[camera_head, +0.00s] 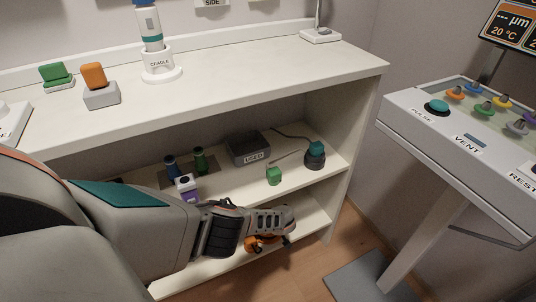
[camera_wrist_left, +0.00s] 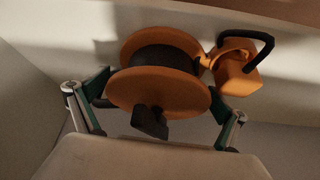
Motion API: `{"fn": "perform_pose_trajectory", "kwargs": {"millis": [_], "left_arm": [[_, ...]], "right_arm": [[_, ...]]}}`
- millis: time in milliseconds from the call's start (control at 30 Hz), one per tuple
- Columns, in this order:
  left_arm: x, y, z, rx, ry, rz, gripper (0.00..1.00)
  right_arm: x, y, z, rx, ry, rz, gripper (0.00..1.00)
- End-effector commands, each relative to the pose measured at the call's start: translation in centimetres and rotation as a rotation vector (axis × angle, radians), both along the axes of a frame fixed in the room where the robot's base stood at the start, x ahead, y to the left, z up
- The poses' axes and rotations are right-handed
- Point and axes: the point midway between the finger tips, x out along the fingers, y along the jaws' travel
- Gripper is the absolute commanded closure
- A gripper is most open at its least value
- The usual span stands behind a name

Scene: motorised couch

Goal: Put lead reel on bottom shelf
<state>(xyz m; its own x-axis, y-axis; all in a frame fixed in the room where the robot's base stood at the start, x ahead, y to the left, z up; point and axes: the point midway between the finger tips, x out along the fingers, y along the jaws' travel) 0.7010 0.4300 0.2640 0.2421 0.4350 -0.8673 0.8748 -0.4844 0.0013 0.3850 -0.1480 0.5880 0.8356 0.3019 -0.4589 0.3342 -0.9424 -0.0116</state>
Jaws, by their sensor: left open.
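The lead reel is orange with a black winding; it fills the middle of the left wrist view (camera_wrist_left: 160,85), with an orange block and black handle or lead end at its upper right. In the head view only orange bits of the reel (camera_head: 262,244) show at the bottom shelf (camera_head: 312,218), partly hidden under my left gripper (camera_head: 274,222). My left gripper is open, with one finger on each side of the reel in the wrist view. Contact between fingers and reel cannot be told. My right gripper is not in view.
The middle shelf above holds a grey bin marked USED (camera_head: 247,148), a green block (camera_head: 274,175), a dark teal-topped device (camera_head: 315,154), bottles (camera_head: 200,160) and a white-purple item (camera_head: 187,187). A control pedestal (camera_head: 440,150) stands at right. The bottom shelf is clear right of my gripper.

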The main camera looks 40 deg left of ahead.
Motion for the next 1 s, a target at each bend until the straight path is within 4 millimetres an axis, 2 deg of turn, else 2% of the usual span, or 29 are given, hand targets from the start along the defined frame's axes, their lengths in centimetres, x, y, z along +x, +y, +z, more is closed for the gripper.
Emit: {"fn": "perform_pose_trajectory", "kwargs": {"millis": [200, 233, 300, 600, 800, 1000], "left_arm": [[0.4, -0.8, 2.8, 0.000, -0.013, -0.002, 0.00], [0.3, -1.0, 3.4, 0.000, -0.015, -0.002, 0.00], [0.2, -1.5, 4.8, -0.001, -0.018, -0.001, 0.00], [-1.3, -3.9, 9.5, 0.000, -0.016, -0.002, 0.00], [-2.3, -4.9, 10.8, 0.000, -0.009, -0.001, 0.00], [-2.9, -5.3, 10.8, -0.001, -0.001, 0.000, 0.00]], "right_arm": [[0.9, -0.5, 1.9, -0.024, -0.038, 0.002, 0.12], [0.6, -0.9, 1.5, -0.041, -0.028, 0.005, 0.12], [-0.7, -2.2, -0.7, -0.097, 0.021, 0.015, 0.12], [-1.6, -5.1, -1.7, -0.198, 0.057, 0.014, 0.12], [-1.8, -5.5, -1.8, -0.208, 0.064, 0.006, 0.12], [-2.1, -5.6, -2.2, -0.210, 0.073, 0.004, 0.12]]}}
